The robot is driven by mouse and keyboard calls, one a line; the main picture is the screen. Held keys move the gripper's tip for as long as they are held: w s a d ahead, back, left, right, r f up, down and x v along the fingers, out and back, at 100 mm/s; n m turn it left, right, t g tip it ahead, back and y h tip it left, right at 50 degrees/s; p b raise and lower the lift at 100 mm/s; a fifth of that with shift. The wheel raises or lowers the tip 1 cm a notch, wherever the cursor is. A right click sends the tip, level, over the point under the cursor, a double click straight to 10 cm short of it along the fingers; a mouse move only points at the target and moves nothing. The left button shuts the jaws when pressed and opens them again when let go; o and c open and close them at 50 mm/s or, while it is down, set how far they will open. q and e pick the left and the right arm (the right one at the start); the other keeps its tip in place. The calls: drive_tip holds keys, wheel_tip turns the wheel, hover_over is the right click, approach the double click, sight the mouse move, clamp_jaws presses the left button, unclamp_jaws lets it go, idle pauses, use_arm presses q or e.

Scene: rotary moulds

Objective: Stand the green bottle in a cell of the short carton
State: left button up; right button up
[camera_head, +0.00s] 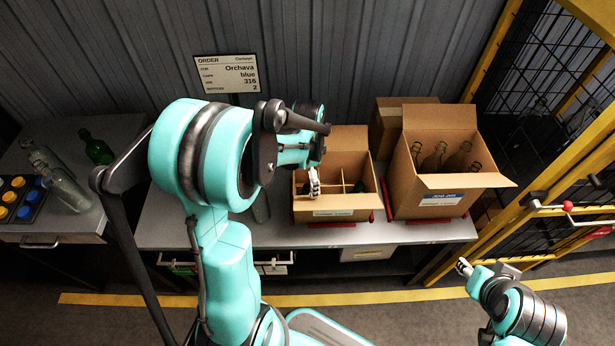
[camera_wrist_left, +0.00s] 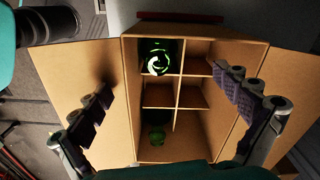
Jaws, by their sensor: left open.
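The short carton (camera_head: 335,214) stands open on the bench, divided into cells. My left gripper (camera_head: 314,182) is over its left part. In the left wrist view my left gripper (camera_wrist_left: 172,112) is open, its fingers spread on either side of the carton (camera_wrist_left: 208,152). A green bottle (camera_wrist_left: 158,57) stands in the top-left cell, seen from above as a bright ring. A second dark green round shape (camera_wrist_left: 156,138) is in the bottom-left cell. The other cells in view look empty.
A taller carton (camera_head: 447,181) with several brown bottles stands right of the short carton. Clear bottles (camera_head: 66,190) and a tray of blue and yellow caps (camera_head: 18,200) are on the left bench. A yellow-framed cage (camera_head: 560,180) stands at right. An order sign (camera_head: 227,73) hangs behind.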

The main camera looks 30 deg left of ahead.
use_arm(q)
wheel_tip(320, 180, up, 10)
drive_tip(key=p, duration=0.7)
idle(0.5)
drive_tip(key=shift+d, duration=0.1)
idle(0.3)
drive_tip(key=s+d+r+n+t+b, duration=0.1)
drive_tip(key=s+d+n+t+b, duration=0.6)
drive_tip(key=s+d, duration=0.3)
drive_tip(key=shift+s+d+n+b, duration=0.2)
drive_tip(key=shift+s+n+b, duration=0.35)
drive_tip(key=shift+n+b, duration=0.3)
